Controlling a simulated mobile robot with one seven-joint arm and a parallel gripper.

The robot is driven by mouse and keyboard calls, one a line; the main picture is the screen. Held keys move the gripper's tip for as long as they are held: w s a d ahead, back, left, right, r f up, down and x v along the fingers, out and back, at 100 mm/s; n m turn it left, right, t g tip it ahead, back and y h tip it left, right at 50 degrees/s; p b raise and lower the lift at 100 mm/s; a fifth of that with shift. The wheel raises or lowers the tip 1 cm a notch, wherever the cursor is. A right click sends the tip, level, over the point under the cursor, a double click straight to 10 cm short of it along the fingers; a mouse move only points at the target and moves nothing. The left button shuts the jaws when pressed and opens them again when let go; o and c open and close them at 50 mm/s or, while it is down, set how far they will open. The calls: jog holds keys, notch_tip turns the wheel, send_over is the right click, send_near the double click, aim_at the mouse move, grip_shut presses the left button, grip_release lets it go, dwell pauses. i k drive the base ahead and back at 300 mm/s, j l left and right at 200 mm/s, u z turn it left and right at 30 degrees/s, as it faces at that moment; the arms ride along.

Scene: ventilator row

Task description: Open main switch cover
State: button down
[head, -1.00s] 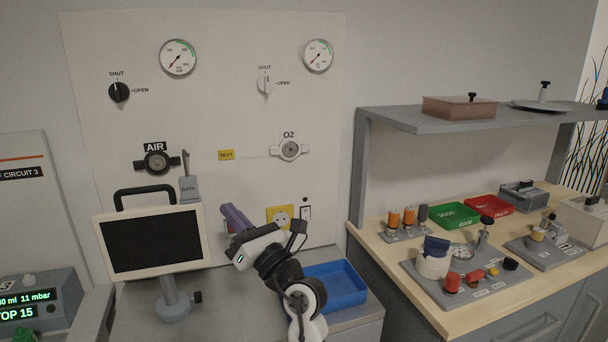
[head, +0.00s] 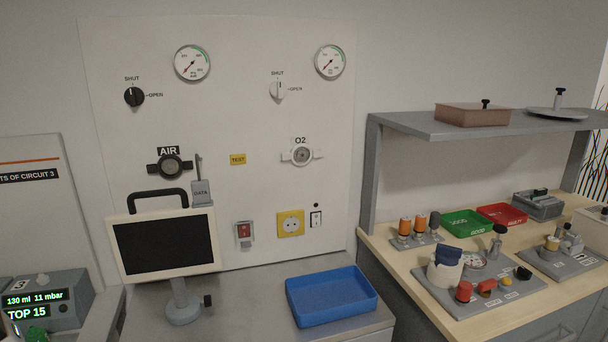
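A small grey-framed box with a red switch (head: 244,231) is on the white wall panel, left of the yellow socket. This looks like the main switch. The red part shows at the front, and a pale edge sticks out at its bottom. It is too small to tell whether a clear cover lies over the red part or hangs open below it. My gripper is out of view, and nothing of my arm is in front of the switch.
The monitor (head: 165,245) stands close to the left of the switch. An empty blue tray (head: 331,296) lies on the grey counter to the lower right. A yellow socket (head: 290,223) and a white rocker switch (head: 316,219) are right of it. The counter front is clear.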

aim_at(246, 244)
jog(key=j+u, duration=0.2)
jog(key=u, duration=0.2)
jog(key=k+j+u, duration=0.1)
jog(key=j+u, duration=0.3)
jog(key=i+l+u, duration=0.1)
jog(key=i+u, duration=0.15)
jog(key=i, duration=0.2)
